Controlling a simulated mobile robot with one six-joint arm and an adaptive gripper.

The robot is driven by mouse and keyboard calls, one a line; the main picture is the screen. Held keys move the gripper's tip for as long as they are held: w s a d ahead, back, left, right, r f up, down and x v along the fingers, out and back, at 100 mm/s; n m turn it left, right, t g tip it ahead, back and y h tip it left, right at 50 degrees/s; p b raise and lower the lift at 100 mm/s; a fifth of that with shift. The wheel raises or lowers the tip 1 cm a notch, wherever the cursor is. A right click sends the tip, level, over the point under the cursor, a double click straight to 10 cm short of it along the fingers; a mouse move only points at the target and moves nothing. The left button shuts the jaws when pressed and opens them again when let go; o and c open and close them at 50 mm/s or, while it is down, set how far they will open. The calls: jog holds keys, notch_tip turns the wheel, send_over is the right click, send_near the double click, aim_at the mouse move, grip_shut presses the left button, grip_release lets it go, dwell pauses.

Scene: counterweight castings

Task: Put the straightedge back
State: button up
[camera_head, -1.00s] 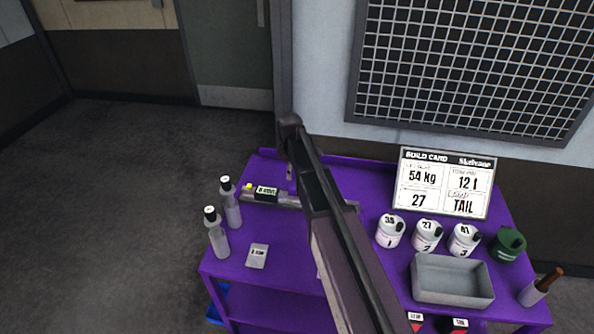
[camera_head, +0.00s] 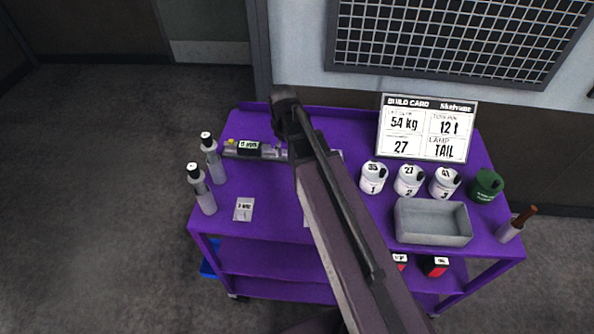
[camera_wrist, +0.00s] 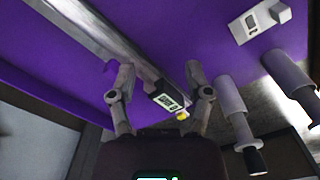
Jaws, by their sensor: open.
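A long grey bar, which looks like the straightedge (camera_head: 272,153), lies along the back left of the purple cart top. A small gauge with a label (camera_head: 249,148) and a yellow tip sits at its left end. In the wrist view the bar (camera_wrist: 105,45) runs diagonally between the fingers, with the gauge display (camera_wrist: 168,101) near the right finger. My gripper (camera_wrist: 152,72) is open, its fingers on either side of the bar; I cannot tell whether they touch it. In the head view my arm hides part of the bar and most of the gripper.
Two grey bottles (camera_head: 212,160) (camera_head: 202,190) stand at the cart's left edge near a small card (camera_head: 243,209). Labelled white pots (camera_head: 408,180), a green pot (camera_head: 486,186), a grey tray (camera_head: 432,238) and a build card (camera_head: 427,128) occupy the right. A mesh panel (camera_head: 450,40) hangs behind.

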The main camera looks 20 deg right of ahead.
jog(key=s+m, duration=0.6)
jog(key=s, duration=0.4)
jog(key=shift+s+d, duration=0.3)
jog(key=shift+d, duration=0.15)
jog(key=shift+f+b, duration=1.2)
jog(key=shift+b, duration=0.05)
